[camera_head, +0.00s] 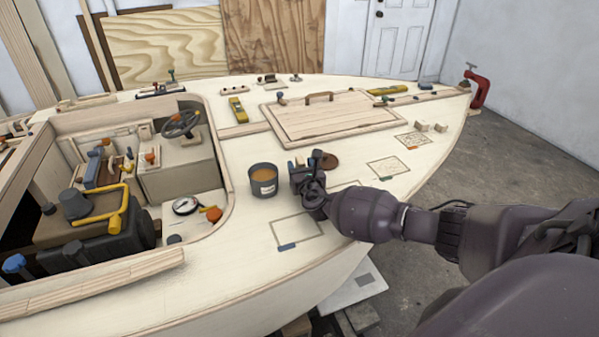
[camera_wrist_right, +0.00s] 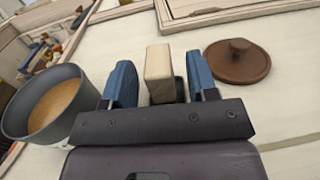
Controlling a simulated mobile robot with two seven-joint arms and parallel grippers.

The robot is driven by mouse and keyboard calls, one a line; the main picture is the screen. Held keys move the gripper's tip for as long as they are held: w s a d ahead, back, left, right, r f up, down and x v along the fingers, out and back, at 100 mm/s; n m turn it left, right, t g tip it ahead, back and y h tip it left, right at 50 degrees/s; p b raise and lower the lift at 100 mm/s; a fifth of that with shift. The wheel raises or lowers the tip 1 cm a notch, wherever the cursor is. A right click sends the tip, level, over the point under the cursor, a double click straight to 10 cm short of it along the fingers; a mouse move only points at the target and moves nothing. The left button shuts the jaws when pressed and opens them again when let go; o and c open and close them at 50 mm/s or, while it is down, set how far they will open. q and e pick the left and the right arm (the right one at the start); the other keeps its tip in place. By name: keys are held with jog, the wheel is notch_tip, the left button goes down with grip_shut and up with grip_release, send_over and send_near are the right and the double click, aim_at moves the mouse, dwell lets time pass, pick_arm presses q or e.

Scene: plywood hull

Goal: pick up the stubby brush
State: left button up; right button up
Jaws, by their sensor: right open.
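The stubby brush (camera_wrist_right: 160,62) appears to be the short tan block with a dark lower part in the right wrist view. It stands on the pale deck between the two blue fingers of my right gripper (camera_wrist_right: 161,82). The fingers are apart, with a visible gap on each side of the block. In the head view my right gripper (camera_head: 306,178) is low over the deck, just right of the dark pot, and it mostly hides the brush. My left gripper is not in view.
A dark pot (camera_head: 263,181) of amber liquid stands close left, also in the wrist view (camera_wrist_right: 55,108). A brown knobbed lid (camera_wrist_right: 237,62) lies close right. A wooden hatch (camera_head: 320,119) lies behind. The open cockpit with a steering wheel (camera_head: 181,124) is left. Deck nearer the front is mostly clear.

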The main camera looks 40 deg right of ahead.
jog(key=shift+w+d+f, duration=0.1)
jog(key=shift+w, duration=0.25)
jog(key=shift+w+d, duration=0.1)
jog(key=shift+w, duration=0.05)
grip_shut()
jog(key=shift+r, duration=0.2)
jog(key=shift+r, duration=0.35)
notch_tip(320, 180, up, 13)
jog(key=p, duration=0.5)
notch_tip(320, 180, up, 6)
send_over(301, 159)
jog(key=shift+r+p, duration=0.1)
jog(key=shift+p, duration=0.3)
